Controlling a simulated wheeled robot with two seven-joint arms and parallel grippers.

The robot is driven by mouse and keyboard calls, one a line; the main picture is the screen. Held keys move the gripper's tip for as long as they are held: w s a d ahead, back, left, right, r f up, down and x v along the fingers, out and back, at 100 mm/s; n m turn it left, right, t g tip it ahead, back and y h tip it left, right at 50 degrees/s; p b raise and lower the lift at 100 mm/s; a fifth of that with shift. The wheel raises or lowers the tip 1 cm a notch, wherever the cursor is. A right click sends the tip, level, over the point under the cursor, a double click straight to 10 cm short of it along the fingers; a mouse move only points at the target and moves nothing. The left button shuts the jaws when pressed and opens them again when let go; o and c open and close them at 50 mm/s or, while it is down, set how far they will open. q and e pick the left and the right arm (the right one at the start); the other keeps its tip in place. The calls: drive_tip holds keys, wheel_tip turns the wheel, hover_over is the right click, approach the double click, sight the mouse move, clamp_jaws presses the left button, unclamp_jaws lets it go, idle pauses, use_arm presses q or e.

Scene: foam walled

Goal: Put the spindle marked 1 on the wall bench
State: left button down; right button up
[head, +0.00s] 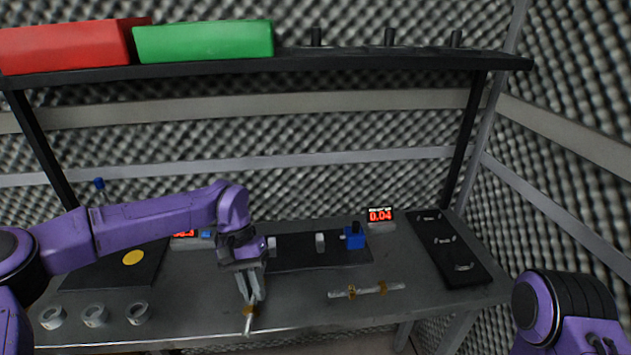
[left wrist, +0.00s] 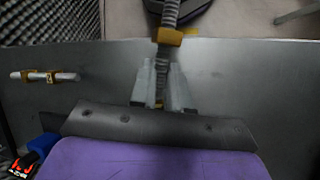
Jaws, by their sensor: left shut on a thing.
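My left gripper (head: 250,298) is over the front part of the grey wall bench (head: 290,308). It is shut on a slim ribbed grey spindle with a yellow-orange band (left wrist: 176,37), seen in the left wrist view between the fingers (left wrist: 163,98). The spindle's far end reaches out past the bench's front edge; in the head view only a short piece (head: 248,320) shows below the fingers. No mark on it can be read. Another pale rod with two orange-brown bands (head: 366,290) lies on the bench to the right. My right gripper is out of view.
Three grey rings (head: 95,316) stand at the front left. A black mat (head: 98,272) with a yellow disc, a black strip with a blue block (head: 354,238), a red display (head: 380,216) and a black tray (head: 446,246) sit behind. A shelf (head: 330,61) hangs above.

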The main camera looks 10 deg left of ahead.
use_arm(q)
drive_tip(key=shift+w+d, duration=0.1)
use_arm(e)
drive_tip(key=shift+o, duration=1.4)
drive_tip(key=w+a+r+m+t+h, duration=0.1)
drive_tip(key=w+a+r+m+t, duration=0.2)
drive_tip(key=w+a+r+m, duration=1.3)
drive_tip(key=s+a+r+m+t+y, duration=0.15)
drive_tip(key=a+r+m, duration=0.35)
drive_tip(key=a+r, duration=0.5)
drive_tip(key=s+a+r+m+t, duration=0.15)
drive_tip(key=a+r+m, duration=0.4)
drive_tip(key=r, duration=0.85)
use_arm(q)
drive_tip(key=d+r, duration=0.4)
drive_tip(key=d, duration=0.5)
drive_tip(key=w+d+r, duration=0.1)
drive_tip(key=d+r, duration=0.2)
drive_tip(key=d, duration=0.7)
drive_tip(key=shift+w+d+r, duration=0.25)
drive_tip(key=shift+w+r, duration=0.05)
drive_tip(key=shift+r, duration=0.05)
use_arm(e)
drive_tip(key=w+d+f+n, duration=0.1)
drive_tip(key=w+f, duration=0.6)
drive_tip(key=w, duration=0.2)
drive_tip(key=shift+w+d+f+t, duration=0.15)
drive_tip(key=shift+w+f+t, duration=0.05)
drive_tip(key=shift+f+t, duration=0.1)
